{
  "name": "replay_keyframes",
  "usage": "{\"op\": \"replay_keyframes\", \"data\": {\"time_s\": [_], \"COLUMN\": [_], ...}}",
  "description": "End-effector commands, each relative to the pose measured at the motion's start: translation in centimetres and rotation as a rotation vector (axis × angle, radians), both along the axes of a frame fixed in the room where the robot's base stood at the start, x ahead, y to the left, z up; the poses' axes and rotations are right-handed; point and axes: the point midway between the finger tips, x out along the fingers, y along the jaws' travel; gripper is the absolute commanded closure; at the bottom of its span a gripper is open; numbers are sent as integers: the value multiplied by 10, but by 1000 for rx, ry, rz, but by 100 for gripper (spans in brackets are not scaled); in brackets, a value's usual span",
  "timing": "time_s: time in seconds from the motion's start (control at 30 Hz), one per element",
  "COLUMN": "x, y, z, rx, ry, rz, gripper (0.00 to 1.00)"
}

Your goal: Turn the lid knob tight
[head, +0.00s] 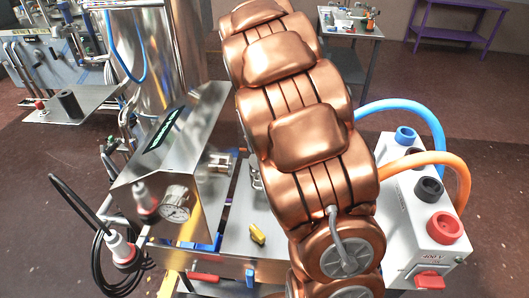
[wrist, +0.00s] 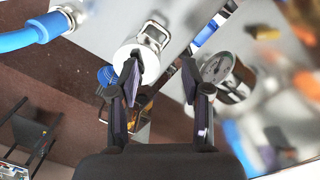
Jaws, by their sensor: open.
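My gripper (wrist: 160,80) shows in the wrist view with its two dark fingers apart. Nothing is clearly held between them. A white round part (wrist: 139,63) with a metal bail or clamp (wrist: 153,36) lies just beyond the left finger, which overlaps it; I cannot tell whether they touch. I cannot tell for sure which part is the lid knob. In the head view my copper arm hides the gripper and most of the work area beneath it. A small metal clamp-like part (head: 254,170) shows at the arm's left edge.
A steel machine housing (head: 190,130) with a pressure gauge (head: 175,205) stands left of my arm. A white box (head: 415,205) with blue and orange hoses stands to the right. A small yellow piece (head: 257,234) lies on the steel top. A blue hose (wrist: 28,36) runs at the wrist view's upper left.

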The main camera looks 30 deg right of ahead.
Motion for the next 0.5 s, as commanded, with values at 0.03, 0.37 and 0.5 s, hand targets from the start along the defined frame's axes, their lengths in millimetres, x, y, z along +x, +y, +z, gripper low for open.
{"op": "replay_keyframes", "data": {"time_s": [0.03,0.37,0.5], "x": [12,70,82], "y": [-12,-61,-69], "z": [-8,-51,-58], "rx": [2,27,34], "ry": [-1,-28,-41], "rz": [7,96,118], "gripper": [52,52,52]}}
